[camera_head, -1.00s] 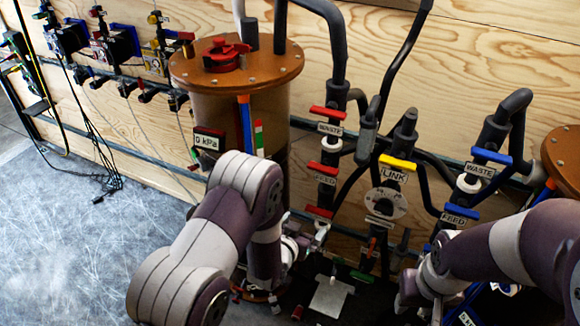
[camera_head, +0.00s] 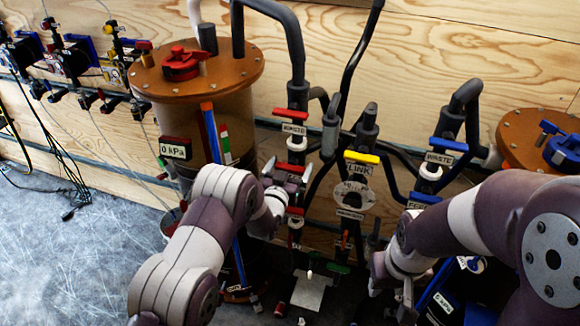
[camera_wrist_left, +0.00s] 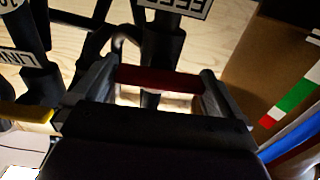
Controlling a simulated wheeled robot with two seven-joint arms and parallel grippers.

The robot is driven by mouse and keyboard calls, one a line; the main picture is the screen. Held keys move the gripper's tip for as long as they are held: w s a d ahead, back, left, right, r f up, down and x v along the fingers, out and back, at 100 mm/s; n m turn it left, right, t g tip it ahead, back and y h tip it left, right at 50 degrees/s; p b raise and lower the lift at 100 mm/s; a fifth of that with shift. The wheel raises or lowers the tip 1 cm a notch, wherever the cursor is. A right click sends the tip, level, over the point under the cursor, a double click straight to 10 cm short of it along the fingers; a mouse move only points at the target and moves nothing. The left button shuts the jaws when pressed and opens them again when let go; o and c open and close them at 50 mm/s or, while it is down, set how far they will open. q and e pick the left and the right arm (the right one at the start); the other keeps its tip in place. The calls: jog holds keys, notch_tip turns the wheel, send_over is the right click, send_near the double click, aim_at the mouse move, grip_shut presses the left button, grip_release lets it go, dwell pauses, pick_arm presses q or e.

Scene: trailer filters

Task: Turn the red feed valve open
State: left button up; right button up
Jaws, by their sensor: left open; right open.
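The red feed valve handle (camera_head: 290,168) sits crosswise on the vertical pipe below the red waste valve (camera_head: 291,114). My left gripper (camera_head: 287,174) is at it, with a fingertip near each end of the handle. In the left wrist view the dark red handle (camera_wrist_left: 160,79) spans the gap between the open fingers of my left gripper (camera_wrist_left: 155,85). An upside-down label (camera_wrist_left: 178,6) shows beyond it; I cannot tell whether the fingers touch the handle. My right gripper (camera_head: 405,300) is low at the right, away from the red valves, its fingers partly hidden.
The brown tank (camera_head: 190,77) with a red cap stands left of the valve. The yellow link valve (camera_head: 361,157) is to the right, and blue-handled valves (camera_head: 449,144) are further right. Another red handle (camera_head: 294,210) is just below. Dark pipes crowd behind.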

pick_arm(q)
jog(key=c, duration=0.7)
jog(key=n+b, duration=0.3)
jog(key=shift+f+b, duration=0.2)
jog(key=shift+b, duration=0.2)
jog(key=n+b, duration=0.4)
jog(key=n, duration=0.1)
jog(key=shift+w+a+n+b, duration=0.1)
jog(key=shift+n+b, duration=0.2)
jog(key=shift+n, duration=0.1)
jog(key=n+b, duration=0.3)
jog(key=n, duration=0.1)
jog(key=shift+n, duration=0.3)
jog(key=shift+r+n+b, duration=0.1)
jog(key=shift+n+b, duration=1.45)
jog(key=shift+n, duration=0.65)
